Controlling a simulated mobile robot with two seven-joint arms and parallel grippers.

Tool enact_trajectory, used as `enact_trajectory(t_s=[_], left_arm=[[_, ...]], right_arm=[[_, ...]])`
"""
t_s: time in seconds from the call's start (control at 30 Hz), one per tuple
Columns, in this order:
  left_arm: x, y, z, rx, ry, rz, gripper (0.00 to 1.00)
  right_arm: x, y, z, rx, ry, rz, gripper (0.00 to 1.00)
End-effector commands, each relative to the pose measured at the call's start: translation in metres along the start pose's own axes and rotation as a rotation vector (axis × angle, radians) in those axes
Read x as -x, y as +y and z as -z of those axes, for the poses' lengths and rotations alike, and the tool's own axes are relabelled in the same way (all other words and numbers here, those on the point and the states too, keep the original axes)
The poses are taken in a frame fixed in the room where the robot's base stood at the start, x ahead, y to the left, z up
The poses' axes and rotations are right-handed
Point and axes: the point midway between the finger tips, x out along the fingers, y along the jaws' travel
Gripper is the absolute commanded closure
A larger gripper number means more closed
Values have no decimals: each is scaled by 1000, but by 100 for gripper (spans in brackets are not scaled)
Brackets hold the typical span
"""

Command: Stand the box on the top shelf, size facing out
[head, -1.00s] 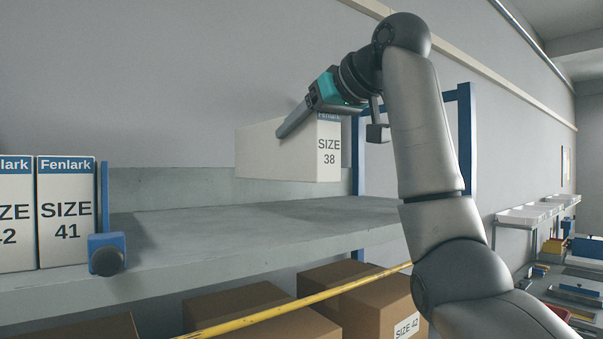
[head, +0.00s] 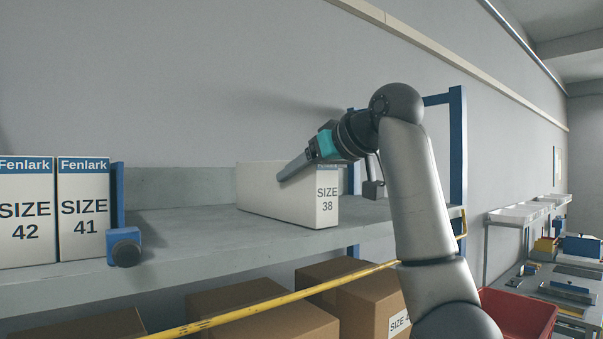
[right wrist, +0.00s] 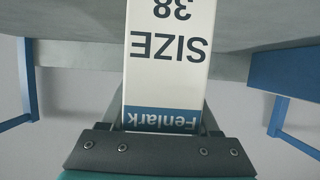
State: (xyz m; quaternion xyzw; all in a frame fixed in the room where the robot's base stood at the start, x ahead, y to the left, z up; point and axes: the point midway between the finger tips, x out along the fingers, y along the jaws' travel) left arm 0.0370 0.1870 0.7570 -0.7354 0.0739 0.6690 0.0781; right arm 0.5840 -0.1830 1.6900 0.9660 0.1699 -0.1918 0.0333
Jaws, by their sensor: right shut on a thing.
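The white box (head: 278,196) marked "SIZE 38" is upright at the right part of the top shelf (head: 190,228), its size label facing out. Its bottom looks level with the shelf surface; I cannot tell whether it touches. My right gripper (head: 292,172) is shut on the box near its top, one finger along its left side. In the right wrist view the box (right wrist: 168,65) sits between the two fingers, its label upside down there. My left gripper is not in view.
White boxes marked 42 (head: 26,212) and 41 (head: 83,210) stand at the left, beside a blue divider with a dark knob (head: 125,252). The shelf between divider and box is clear. Cartons (head: 250,312) and a yellow bar (head: 275,298) are below.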

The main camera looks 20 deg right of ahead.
Motion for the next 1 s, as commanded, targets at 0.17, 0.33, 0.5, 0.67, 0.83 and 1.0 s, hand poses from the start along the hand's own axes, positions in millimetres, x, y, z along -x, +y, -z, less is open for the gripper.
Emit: enact_trajectory(t_s=[0.17,0.33,0.5,0.67,0.83,1.0], left_arm=[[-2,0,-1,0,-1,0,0],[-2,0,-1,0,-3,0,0],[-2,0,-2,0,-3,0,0],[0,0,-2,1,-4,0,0],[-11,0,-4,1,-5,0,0],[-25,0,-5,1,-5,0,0]], right_arm=[[-1,0,-2,0,0,0,29],[-1,0,-2,0,-1,0,10],[-1,0,-2,0,-1,0,8],[0,0,1,0,0,0,8],[23,0,0,1,6,-2,8],[61,0,-1,1,6,-2,8]])
